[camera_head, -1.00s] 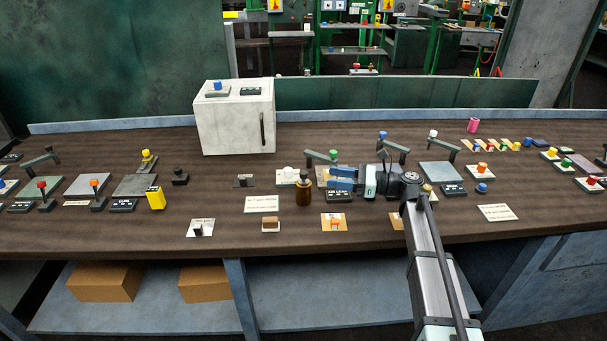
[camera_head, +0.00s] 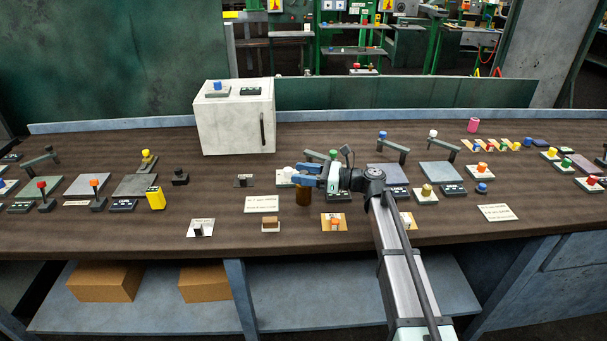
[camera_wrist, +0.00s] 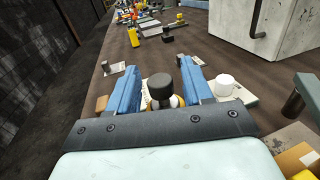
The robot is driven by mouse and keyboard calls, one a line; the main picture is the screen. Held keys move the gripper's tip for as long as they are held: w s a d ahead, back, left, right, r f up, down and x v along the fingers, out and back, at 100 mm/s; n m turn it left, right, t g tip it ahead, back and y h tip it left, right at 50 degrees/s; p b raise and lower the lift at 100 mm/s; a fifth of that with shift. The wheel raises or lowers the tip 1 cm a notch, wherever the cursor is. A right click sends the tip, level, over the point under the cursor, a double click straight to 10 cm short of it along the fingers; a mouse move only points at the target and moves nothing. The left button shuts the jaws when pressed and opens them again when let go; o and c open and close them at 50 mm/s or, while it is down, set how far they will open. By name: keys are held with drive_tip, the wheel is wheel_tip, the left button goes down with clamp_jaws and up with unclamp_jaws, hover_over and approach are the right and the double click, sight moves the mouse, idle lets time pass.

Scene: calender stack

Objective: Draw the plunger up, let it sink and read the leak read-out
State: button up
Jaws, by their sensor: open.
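A brown amber cylinder (camera_head: 303,197) stands on the bench; my gripper hides its top in the head view. In the wrist view its dark round knob (camera_wrist: 160,88) shows between my two fingers, with gaps at the sides. My gripper (camera_head: 299,175) is open, its blue fingers pointing left over the cylinder; it also shows in the wrist view (camera_wrist: 160,66). A small black read-out box (camera_head: 336,195) lies just right of the cylinder. I cannot tell its figures, nor whether it is the leak read-out.
A white knob (camera_wrist: 222,85) stands close beside one finger. A white cabinet (camera_head: 235,122) stands behind.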

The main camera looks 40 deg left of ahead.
clamp_jaws()
idle(0.3)
